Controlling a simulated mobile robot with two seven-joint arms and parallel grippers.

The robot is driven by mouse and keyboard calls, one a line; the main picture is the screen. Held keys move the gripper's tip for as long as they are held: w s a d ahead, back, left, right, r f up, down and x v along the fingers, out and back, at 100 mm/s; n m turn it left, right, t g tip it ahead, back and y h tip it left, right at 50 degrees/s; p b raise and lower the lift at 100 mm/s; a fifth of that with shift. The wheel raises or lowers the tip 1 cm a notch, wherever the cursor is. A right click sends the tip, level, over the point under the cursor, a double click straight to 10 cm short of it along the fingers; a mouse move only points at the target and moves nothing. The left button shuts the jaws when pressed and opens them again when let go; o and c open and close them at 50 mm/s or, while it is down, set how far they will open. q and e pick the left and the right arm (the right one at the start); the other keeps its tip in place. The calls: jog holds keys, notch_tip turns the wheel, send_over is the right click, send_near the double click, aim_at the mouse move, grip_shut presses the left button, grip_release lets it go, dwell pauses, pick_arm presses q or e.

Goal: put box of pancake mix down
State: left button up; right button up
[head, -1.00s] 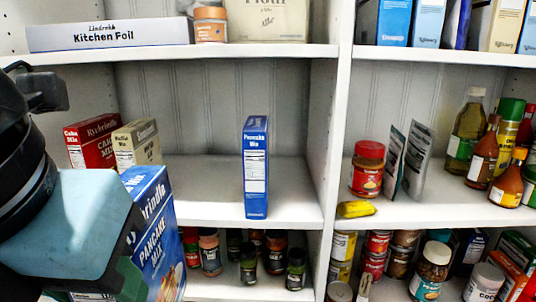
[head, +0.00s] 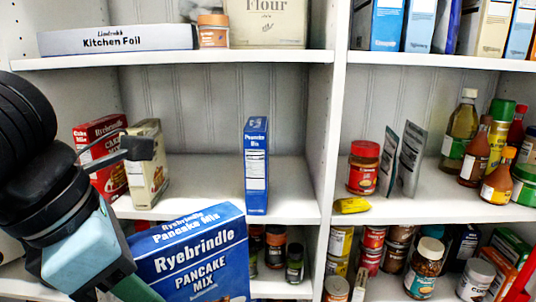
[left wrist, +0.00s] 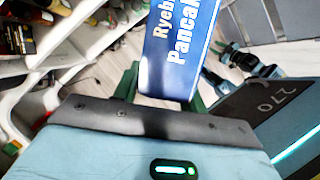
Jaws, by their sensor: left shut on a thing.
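A blue box of pancake mix (head: 195,262) is at the lower left of the head view, in front of the shelves, its Ryebrindle label facing me. My left gripper (left wrist: 155,88) is shut on this box, which stands out beyond the fingers in the left wrist view (left wrist: 175,45). In the head view the fingertips are hidden at the bottom edge. Another blue pancake mix box (head: 256,165) stands upright, narrow side forward, on the middle shelf (head: 290,200).
A red cake mix box (head: 103,160) and a cream muffin mix box (head: 147,170) stand left on the middle shelf. Free shelf lies on both sides of the standing blue box. A divider (head: 330,150) separates the right bay, with a red-lidded jar (head: 362,168) and a yellow item (head: 352,205).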

pick_arm(q)
jog(key=w+a+f+m+g+y, duration=0.1)
jog(key=a+f+m+g, duration=0.2)
jog(key=f+m, duration=0.8)
jog(key=w+a+f+m+g+y+p, duration=0.1)
jog(key=a+f+m+g, duration=0.3)
jog(key=f+m, duration=0.8)
jog(key=shift+w+a+f+m+y+p, duration=0.3)
jog(key=shift+w+m+y, duration=0.4)
jog(key=shift+m, duration=0.7)
pick_arm(e)
jog(key=shift+w+d+r+t, duration=0.1)
jog(key=shift+w+r+t, duration=0.05)
jog(key=shift+w+r, duration=0.4)
jog(key=shift+w+r+t, duration=0.15)
jog(key=shift+w+r, duration=0.15)
jog(key=shift+r, duration=0.3)
pick_arm(q)
jog(key=shift+r, duration=0.1)
